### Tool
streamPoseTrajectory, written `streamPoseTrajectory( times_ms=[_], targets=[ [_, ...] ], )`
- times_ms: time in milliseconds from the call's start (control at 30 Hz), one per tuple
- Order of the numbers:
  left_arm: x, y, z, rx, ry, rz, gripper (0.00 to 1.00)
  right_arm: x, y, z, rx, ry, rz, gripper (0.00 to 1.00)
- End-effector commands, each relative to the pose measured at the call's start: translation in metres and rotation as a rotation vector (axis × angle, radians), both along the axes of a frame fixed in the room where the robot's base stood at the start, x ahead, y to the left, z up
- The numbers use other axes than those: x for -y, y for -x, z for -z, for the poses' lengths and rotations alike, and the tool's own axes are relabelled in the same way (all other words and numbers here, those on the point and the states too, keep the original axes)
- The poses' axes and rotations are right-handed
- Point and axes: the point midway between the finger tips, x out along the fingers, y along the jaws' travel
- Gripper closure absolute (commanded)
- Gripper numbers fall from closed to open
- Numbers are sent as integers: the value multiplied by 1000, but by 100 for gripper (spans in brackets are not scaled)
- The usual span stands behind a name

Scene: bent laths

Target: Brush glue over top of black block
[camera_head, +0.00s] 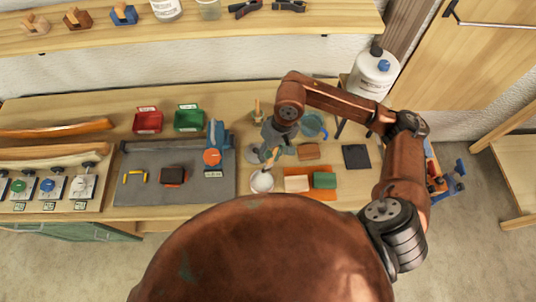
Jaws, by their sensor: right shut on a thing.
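The black block (172,174) lies on the grey mat (205,189) left of centre, with a reddish edge showing around it. A small white round pot (262,184) stands on the bench just right of the mat. My right gripper (276,151) is above and slightly right of the pot, shut on a small slim thing that looks like the brush (269,160). The brush slants down toward the pot; I cannot tell whether its tip is inside. Gripper and arm partly hide it. My left gripper is not in view.
A blue and orange tool (215,150) stands at the mat's right edge, between pot and block. A yellow handle-shaped piece (134,177) lies left of the block. Red (148,122) and green (188,119) bins stand behind. Coloured blocks (324,180) sit right of the pot.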

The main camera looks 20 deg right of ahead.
Motion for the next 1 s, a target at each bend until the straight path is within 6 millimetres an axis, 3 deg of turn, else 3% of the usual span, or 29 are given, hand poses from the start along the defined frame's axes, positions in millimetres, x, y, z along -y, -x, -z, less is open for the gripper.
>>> streamPoseTrajectory(
  times_ms=[100,267,533,1000],
  targets=[
    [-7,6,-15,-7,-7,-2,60,-13,10,-10,-10,-60,-29,100],
    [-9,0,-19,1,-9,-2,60,-19,13,-10,-10,-93,-44,100],
    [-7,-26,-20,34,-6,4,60,-19,13,14,-12,-95,-45,100],
    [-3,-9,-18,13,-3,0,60,-19,12,48,-10,-93,-47,100]
  ],
)
